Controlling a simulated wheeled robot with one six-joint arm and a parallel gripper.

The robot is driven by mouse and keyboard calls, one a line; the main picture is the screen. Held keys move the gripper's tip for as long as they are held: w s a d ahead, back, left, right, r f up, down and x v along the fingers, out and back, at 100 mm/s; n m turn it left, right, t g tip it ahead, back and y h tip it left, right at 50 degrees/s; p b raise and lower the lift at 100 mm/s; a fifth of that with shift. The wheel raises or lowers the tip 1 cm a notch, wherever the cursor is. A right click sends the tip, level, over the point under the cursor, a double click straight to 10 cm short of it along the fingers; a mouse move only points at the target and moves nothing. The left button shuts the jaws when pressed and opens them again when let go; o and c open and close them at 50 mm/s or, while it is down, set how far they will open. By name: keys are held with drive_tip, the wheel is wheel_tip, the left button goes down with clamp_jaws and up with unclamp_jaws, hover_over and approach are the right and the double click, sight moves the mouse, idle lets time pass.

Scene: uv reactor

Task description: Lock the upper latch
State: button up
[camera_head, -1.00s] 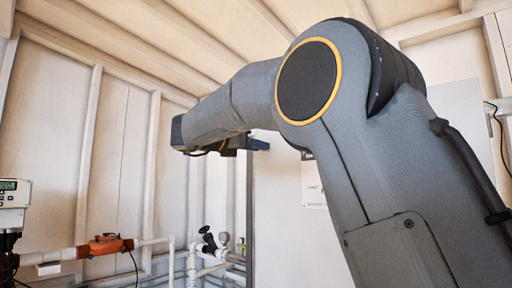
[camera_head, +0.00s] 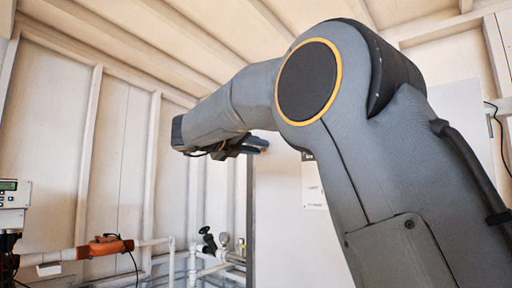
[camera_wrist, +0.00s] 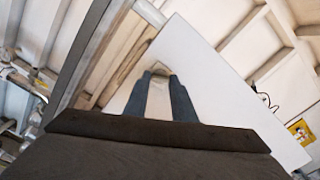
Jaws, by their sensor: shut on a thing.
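In the wrist view my gripper (camera_wrist: 160,76) reaches to the edge region of a large white panel (camera_wrist: 215,85). Its two blue-grey fingers stand on either side of a small pale piece, which looks like the upper latch (camera_wrist: 160,69), and are shut on it. Most of the latch is hidden between the fingertips, so its exact position is hard to tell. In the head view my gripper (camera_head: 262,143) shows small beyond the end of my arm, at the upper left edge of the white panel (camera_head: 275,190). The latch cannot be made out there.
A grey upright post (camera_wrist: 85,60) runs along the panel's left side in the wrist view. White pipes with a black valve handle (camera_head: 208,240), an orange pipe fitting (camera_head: 105,247) and a control box (camera_head: 14,193) are at the lower left. Pale walls and ceiling beams surround the space.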

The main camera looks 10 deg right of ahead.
drive_tip(key=shift+n+p, duration=3.4)
drive_tip(key=shift+n, duration=2.4)
drive_tip(key=o, duration=1.1)
drive_tip(key=shift+d, duration=0.1)
drive_tip(key=shift+c, duration=0.2)
